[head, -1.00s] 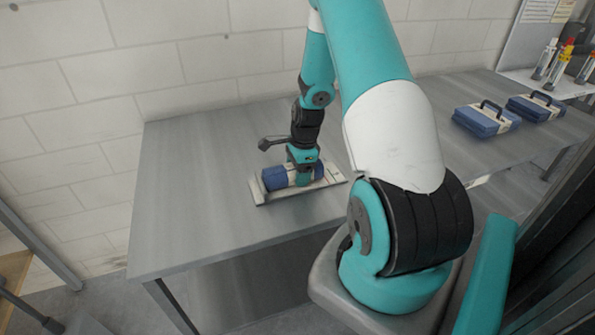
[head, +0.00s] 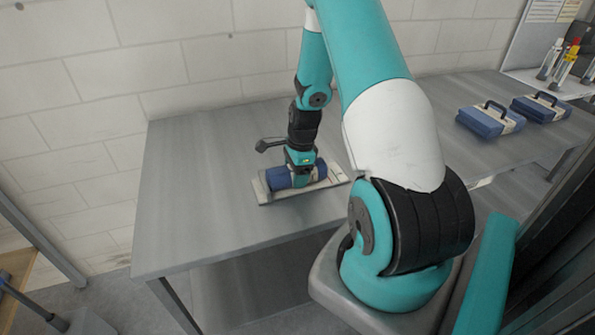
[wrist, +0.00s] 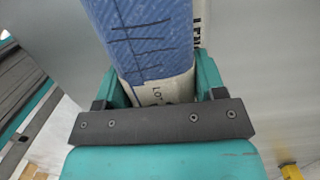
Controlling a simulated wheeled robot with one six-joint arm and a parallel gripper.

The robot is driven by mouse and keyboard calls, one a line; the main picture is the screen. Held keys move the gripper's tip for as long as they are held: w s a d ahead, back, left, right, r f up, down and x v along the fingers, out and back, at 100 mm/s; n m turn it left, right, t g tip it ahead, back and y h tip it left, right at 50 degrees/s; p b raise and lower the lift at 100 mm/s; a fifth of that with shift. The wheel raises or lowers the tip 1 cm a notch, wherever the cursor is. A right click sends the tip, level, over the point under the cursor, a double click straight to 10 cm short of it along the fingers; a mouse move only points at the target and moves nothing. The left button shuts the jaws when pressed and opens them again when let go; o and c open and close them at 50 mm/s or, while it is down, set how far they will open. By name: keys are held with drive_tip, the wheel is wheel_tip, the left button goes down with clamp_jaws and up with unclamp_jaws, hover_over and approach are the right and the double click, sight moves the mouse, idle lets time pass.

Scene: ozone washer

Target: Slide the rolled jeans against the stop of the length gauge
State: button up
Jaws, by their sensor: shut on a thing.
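The rolled jeans (head: 280,178) are a blue roll with a pale band, lying in the length gauge. The length gauge (head: 263,199) is a pale tray on the grey table, with a raised end at its left. In the head view the roll's left end is close to that raised end; I cannot tell if they touch. My gripper (head: 305,178) points down and is shut on the roll around its middle or right part. The wrist view shows the blue roll (wrist: 150,40) with dark marks and a pale printed band between the teal fingers (wrist: 163,88).
The grey table (head: 200,200) is clear to the left and in front of the gauge. Two blue cases with handles, one nearer (head: 489,120) and one farther (head: 541,107), stand at the right. Several bottles (head: 565,62) stand on a shelf at the back right.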

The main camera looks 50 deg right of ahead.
drive_tip(key=shift+w+a, duration=0.2)
drive_tip(key=shift+a, duration=0.3)
drive_tip(key=shift+w+a, duration=0.1)
drive_tip(key=shift+a, duration=0.05)
drive_tip(key=shift+w+a, duration=0.3)
drive_tip(key=o, duration=1.2)
drive_tip(key=shift+w+a, duration=0.1)
drive_tip(key=shift+d, duration=0.25)
drive_tip(key=shift+d+r, duration=0.1)
drive_tip(key=shift+r, duration=0.45)
wheel_tip(320, 180, up, 16)
drive_tip(key=s+d+b, duration=0.1)
drive_tip(key=d+b, duration=0.1)
drive_tip(key=shift+s, duration=0.3)
